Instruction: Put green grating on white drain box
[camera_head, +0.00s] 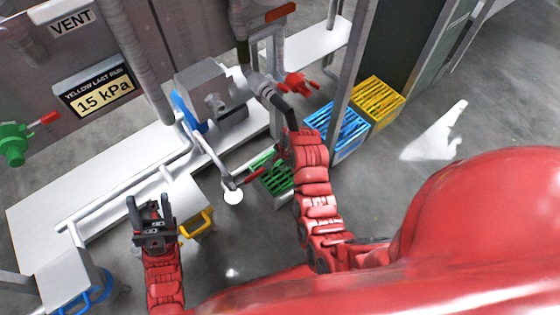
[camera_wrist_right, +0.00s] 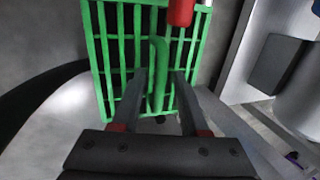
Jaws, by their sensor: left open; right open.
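The green grating (camera_head: 272,174) sits low near the middle of the head view, partly hidden by my right arm. In the right wrist view the grating (camera_wrist_right: 110,45) is close, with an upright green handle (camera_wrist_right: 158,72). My right gripper (camera_wrist_right: 160,78) is open, one finger on each side of the handle; I cannot tell whether they touch it. My left gripper (camera_head: 150,205) is open and empty, in front of a white box (camera_head: 183,194) with a yellow handle. I cannot tell which white box is the drain box.
A red-handled lever (camera_head: 246,180) is beside the grating; a red end (camera_wrist_right: 181,10) overhangs it in the wrist view. A blue slatted crate (camera_head: 338,127) and a yellow one (camera_head: 377,101) stand right. White pipes (camera_head: 120,190) run along the left bench.

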